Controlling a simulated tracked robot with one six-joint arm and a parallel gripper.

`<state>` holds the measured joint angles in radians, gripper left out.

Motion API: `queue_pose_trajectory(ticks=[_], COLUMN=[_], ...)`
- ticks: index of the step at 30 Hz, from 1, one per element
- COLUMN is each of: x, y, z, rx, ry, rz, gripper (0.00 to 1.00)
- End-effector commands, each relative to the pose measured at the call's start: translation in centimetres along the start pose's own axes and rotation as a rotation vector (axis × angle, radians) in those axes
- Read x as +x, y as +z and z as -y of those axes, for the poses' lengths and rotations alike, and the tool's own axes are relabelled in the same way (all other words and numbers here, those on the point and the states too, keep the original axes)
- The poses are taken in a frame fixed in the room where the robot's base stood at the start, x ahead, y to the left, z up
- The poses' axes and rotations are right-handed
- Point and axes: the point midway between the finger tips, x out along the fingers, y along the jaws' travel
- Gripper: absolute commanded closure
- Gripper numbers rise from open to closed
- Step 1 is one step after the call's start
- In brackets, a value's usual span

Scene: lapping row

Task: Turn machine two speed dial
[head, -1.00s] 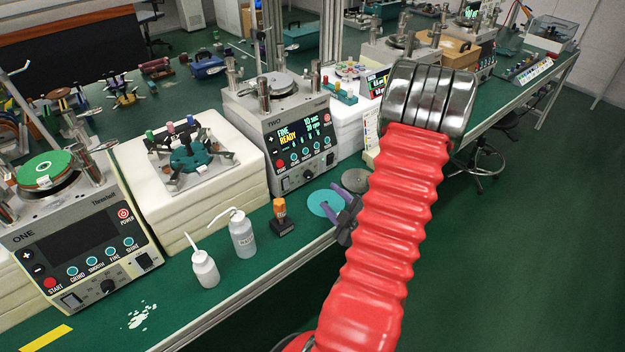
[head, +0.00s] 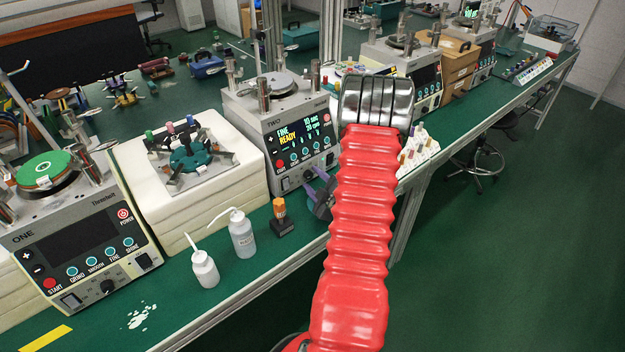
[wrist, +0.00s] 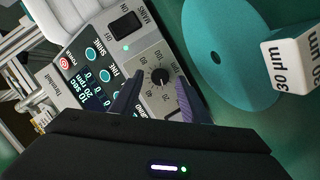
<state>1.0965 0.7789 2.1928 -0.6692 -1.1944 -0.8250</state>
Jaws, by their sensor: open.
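Machine two (head: 262,118) stands on the green bench in the head view, its display lit with "FINE READY". My gripper (wrist: 156,80) is open, with one purple-grey finger on each side of the dial. The knob shows between the fingertips; I cannot tell whether they touch it. In the head view my gripper (head: 318,178) is just in front of the lower panel and partly covers it.
In the wrist view a mains switch (wrist: 124,25), a teal disc (wrist: 222,55) and a white "30 µm" block (wrist: 292,60) lie near the dial.

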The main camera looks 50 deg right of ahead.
Motion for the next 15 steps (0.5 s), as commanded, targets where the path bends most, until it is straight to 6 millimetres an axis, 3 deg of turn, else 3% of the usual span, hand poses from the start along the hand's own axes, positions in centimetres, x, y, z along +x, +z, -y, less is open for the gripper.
queue_pose_trajectory(ticks=[12, 15], x=[0.91, 0.91], y=[-0.05, -0.05], z=[0.07, 0.07], rx=[0.001, 0.001], ry=[-0.001, -0.001], rz=[0.000, 0.000], gripper=[0.58, 0.65])
